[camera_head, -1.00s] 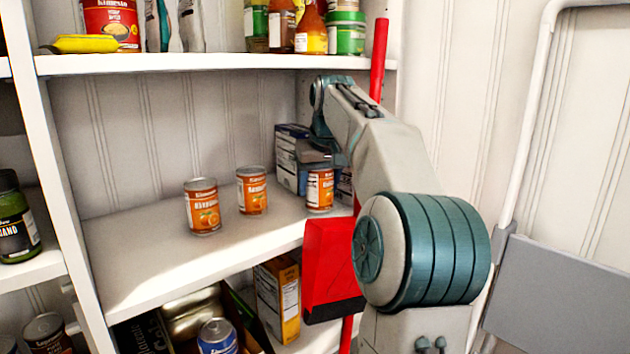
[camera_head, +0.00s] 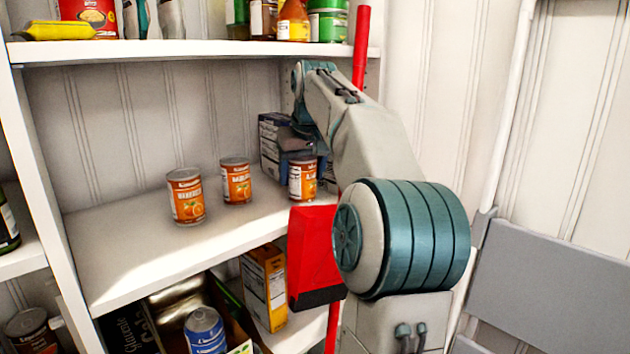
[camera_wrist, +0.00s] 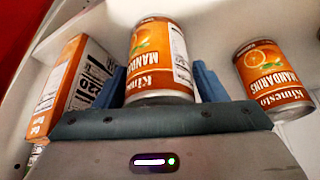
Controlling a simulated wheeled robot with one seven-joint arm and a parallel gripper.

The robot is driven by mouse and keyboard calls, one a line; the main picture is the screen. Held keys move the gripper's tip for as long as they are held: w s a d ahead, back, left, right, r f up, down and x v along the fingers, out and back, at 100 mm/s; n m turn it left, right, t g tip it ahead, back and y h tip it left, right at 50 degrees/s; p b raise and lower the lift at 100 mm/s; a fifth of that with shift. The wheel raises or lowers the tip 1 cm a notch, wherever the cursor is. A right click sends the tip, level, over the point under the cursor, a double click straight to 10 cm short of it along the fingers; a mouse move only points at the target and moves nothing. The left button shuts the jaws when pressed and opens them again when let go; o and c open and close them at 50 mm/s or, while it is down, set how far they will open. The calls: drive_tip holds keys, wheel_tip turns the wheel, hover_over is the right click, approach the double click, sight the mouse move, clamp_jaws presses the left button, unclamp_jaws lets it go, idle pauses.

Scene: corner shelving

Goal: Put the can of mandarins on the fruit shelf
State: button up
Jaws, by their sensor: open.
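Three orange cans of mandarins stand upright on the middle shelf (camera_head: 120,250): one at left (camera_head: 186,197), one in the middle (camera_head: 236,182) and one at right (camera_head: 304,182). My gripper (camera_head: 300,157) is at the right can, partly hiding it. In the wrist view, a mandarin can (camera_wrist: 158,55) sits between the two blue fingers of my gripper (camera_wrist: 161,82), which is open. Another mandarin can (camera_wrist: 270,85) is outside the fingers at right.
Boxes (camera_head: 270,140) stand behind my gripper; a box with an orange edge (camera_wrist: 75,85) is close to the left finger. The upper shelf (camera_head: 180,50) holds bottles, cans and a banana (camera_head: 60,31). A red broom or dustpan (camera_head: 315,255) stands at the shelf's right front. The middle shelf's left is clear.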

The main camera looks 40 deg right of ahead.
drive_tip(key=s+a, duration=0.1)
drive_tip(key=s, duration=0.3)
drive_tip(key=s+a, duration=0.1)
drive_tip(key=s, duration=0.2)
drive_tip(key=s+a+p, duration=0.1)
drive_tip(key=s, duration=0.3)
drive_tip(key=shift+s+r, duration=0.15)
drive_tip(key=shift+s, duration=0.2)
drive_tip(key=shift+r, duration=0.1)
drive_tip(key=shift+c, duration=0.2)
